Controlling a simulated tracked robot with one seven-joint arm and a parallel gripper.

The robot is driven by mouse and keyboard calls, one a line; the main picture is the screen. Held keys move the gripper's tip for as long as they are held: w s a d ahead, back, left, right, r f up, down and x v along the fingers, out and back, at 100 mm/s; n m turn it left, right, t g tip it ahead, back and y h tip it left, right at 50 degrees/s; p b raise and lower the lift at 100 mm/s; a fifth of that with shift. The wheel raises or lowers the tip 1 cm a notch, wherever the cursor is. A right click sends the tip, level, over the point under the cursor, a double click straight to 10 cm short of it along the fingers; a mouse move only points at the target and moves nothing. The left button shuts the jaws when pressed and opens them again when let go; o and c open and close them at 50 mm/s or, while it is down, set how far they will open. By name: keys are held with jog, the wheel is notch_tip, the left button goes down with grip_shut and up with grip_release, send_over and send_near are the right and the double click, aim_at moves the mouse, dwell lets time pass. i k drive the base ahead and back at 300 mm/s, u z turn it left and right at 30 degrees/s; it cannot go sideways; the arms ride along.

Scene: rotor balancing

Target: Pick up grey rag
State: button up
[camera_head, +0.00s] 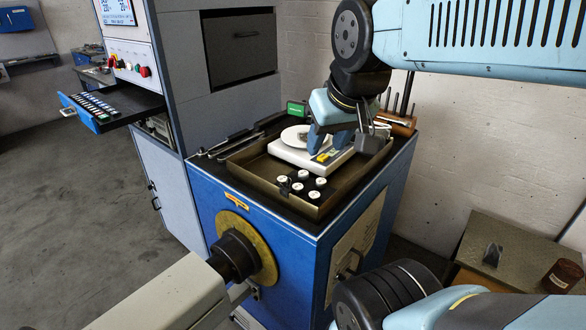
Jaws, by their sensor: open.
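My gripper (340,150) is low over the tray on the blue cabinet, beside the white scale. Its jaws are open, and nothing shows between them. A small dark-grey lump (492,254) lies on the olive box at the lower right, well apart from my gripper. It may be the grey rag, but its cloth texture is too small to tell. A small greyish patch also shows on the round white plate (291,137) of the scale, left of my gripper. My gripper hides part of the scale.
The brown tray (262,182) holds the white scale (297,155) and several white-capped pieces (315,195). A green item (297,109) stands behind. A wooden rack (398,126) with upright rods is right of my gripper. A brown cylinder (563,276) stands beside the lump.

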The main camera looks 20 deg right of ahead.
aim_at(493, 254)
jog(key=z, duration=0.5)
jog(key=k, duration=1.25)
jog(key=z, duration=0.4)
jog(key=i, duration=0.8)
jog(key=z, duration=0.5)
jog(key=i, duration=0.6)
jog(key=z, duration=0.65)
jog(key=i, duration=0.6)
jog(key=u, duration=0.2)
jog(key=k, duration=0.4)
jog(key=z, duration=0.05)
